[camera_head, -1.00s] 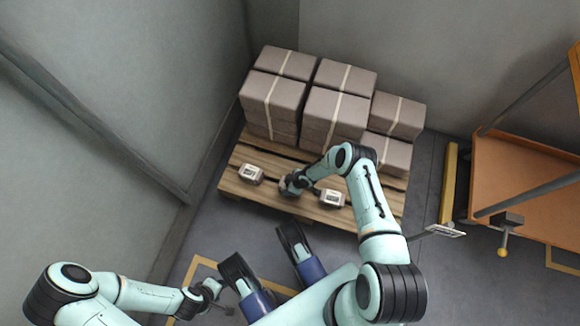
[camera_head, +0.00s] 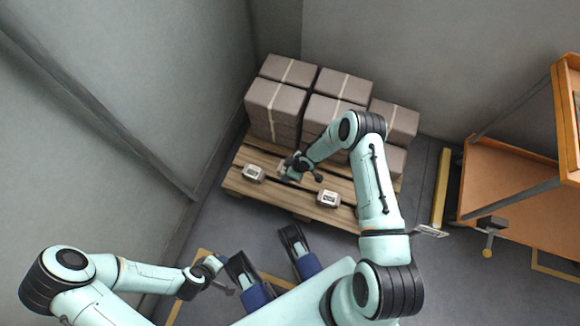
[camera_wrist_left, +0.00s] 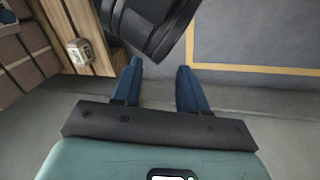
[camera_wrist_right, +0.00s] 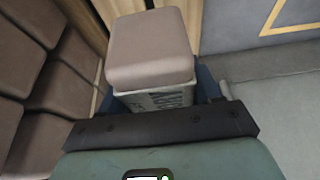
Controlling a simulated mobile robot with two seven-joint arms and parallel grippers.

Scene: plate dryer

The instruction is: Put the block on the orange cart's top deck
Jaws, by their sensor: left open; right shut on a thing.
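The block (camera_wrist_right: 150,50) is a pinkish-grey box with a pale, lettered lower part. My right gripper (camera_head: 291,170) is shut on it over the wooden pallet (camera_head: 268,200); the wrist view shows it between the blue fingers (camera_wrist_right: 206,82). Two similar small blocks sit on the pallet, one at left (camera_head: 252,173) and one at right (camera_head: 328,198). The orange cart stands at the right, its upper deck (camera_head: 566,115) cut by the picture edge and its lower deck (camera_head: 505,180) largely bare. My left gripper (camera_wrist_left: 158,78) is open and empty, low at the left.
Large strapped cartons (camera_head: 335,88) are stacked at the pallet's back. A yellow bar (camera_head: 440,188) lies between pallet and cart. Grey walls close off the left and back. The floor in front is clear.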

